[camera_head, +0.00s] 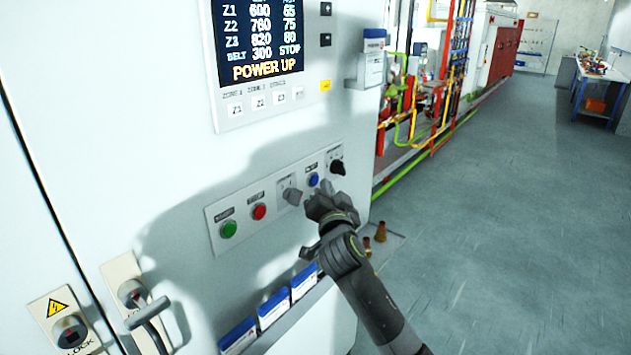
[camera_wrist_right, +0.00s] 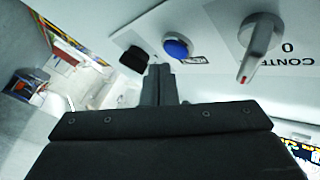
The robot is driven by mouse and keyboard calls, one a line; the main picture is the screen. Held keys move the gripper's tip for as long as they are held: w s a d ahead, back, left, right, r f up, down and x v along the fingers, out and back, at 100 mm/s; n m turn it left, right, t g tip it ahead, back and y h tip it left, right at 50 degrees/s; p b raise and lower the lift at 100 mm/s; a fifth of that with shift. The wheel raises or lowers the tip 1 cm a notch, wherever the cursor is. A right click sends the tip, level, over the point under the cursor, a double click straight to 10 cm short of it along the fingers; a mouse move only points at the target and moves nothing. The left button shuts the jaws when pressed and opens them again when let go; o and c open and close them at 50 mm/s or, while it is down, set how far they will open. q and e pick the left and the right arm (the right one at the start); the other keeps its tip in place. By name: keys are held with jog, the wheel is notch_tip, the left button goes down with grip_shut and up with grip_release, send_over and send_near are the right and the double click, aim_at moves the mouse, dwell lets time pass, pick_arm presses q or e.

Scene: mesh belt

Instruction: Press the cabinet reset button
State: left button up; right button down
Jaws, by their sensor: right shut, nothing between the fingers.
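The blue button (camera_head: 313,180) sits in the button strip on the white cabinet front, between a grey selector knob (camera_head: 291,196) and a black knob (camera_head: 337,168). My right gripper (camera_head: 322,190) is shut and empty, its tips close to the blue button. In the right wrist view the closed fingers (camera_wrist_right: 160,70) point at the panel just beside the blue button (camera_wrist_right: 177,48). Whether they touch it I cannot tell. A small label, upside down there, sits beside the button. My left gripper is not in view.
A green button (camera_head: 228,229) and a red button (camera_head: 259,211) are farther left on the strip. Above is a display (camera_head: 258,45) reading POWER UP. Blue-and-white boxes (camera_head: 272,309) stand below. A lever handle (camera_head: 147,312) juts out lower left. The floor at right is open.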

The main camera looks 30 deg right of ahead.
dwell(0.3)
jog(key=shift+w+a, duration=0.2)
jog(key=shift+w, duration=0.2)
jog(key=shift+w+b, duration=0.2)
jog(key=shift+b, duration=0.2)
jog(key=shift+w+a+r, duration=0.15)
jog(key=shift+w+r, duration=0.05)
dwell(1.2)
jog(key=shift+s, duration=0.1)
jog(key=shift+s+d+f, duration=0.2)
jog(key=shift+s+d, duration=0.05)
jog(key=shift+s, duration=0.25)
